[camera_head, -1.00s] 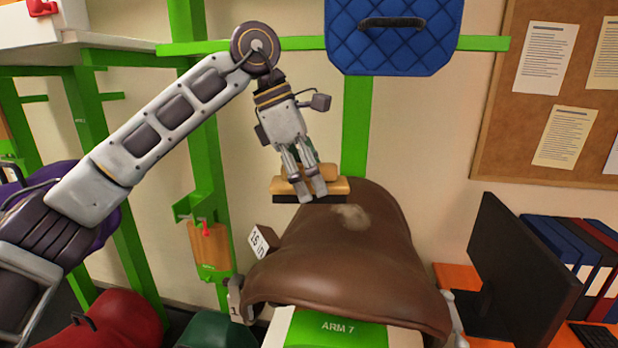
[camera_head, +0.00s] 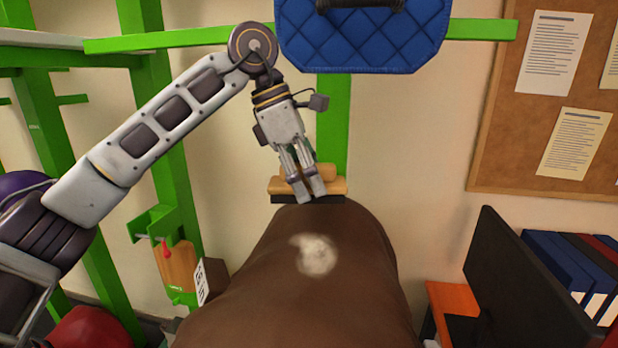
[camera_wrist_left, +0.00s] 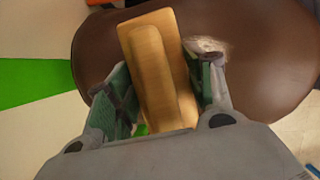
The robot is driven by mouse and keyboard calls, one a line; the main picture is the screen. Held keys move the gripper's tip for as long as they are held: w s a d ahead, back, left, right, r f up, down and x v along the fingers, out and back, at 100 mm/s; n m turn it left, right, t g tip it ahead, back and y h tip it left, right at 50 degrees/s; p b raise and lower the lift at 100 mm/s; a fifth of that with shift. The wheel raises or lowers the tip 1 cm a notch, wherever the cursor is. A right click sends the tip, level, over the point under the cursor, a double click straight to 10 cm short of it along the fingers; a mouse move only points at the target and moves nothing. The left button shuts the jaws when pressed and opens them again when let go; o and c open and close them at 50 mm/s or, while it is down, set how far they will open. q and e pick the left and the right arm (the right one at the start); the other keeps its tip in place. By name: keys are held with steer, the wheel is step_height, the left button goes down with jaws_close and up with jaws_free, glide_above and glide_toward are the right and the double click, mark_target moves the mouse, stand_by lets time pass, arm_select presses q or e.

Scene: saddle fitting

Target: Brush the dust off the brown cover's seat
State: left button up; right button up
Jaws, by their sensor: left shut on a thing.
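The brown cover (camera_head: 300,305) fills the lower middle of the head view, with a pale dust patch (camera_head: 314,256) on its seat. My left gripper (camera_head: 309,196) is shut on a wooden brush (camera_head: 331,185) with a dark bristle edge. The brush is at the far end of the cover, beyond the dust in the head view; whether the bristles touch the cover I cannot tell. In the left wrist view the brush (camera_wrist_left: 158,75) lies between the green-padded fingers, with the dust patch (camera_wrist_left: 207,47) just right of it. My right gripper is not in view.
A blue quilted pad (camera_head: 362,35) hangs on a green rack above the brush. A dark monitor (camera_head: 515,285) and binders (camera_head: 570,262) stand at the right. A tag (camera_head: 207,281) sits at the cover's left side.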

arm_select(q)
steer(key=shift+f+b, duration=0.9)
steer(key=shift+f, duration=0.15)
steer(key=shift+f+b, duration=1.15)
steer(key=shift+f, duration=0.65)
steer(key=shift+f+b, duration=0.15)
steer(key=shift+b, duration=0.2)
steer(key=shift+a, duration=0.1)
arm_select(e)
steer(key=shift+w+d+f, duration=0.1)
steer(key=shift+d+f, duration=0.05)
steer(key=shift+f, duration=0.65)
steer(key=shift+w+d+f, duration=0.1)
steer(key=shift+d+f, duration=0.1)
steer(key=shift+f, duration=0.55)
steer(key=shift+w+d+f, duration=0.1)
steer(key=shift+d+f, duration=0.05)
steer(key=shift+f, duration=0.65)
arm_select(q)
steer(key=shift+f+b, duration=1.05)
steer(key=shift+f, duration=0.55)
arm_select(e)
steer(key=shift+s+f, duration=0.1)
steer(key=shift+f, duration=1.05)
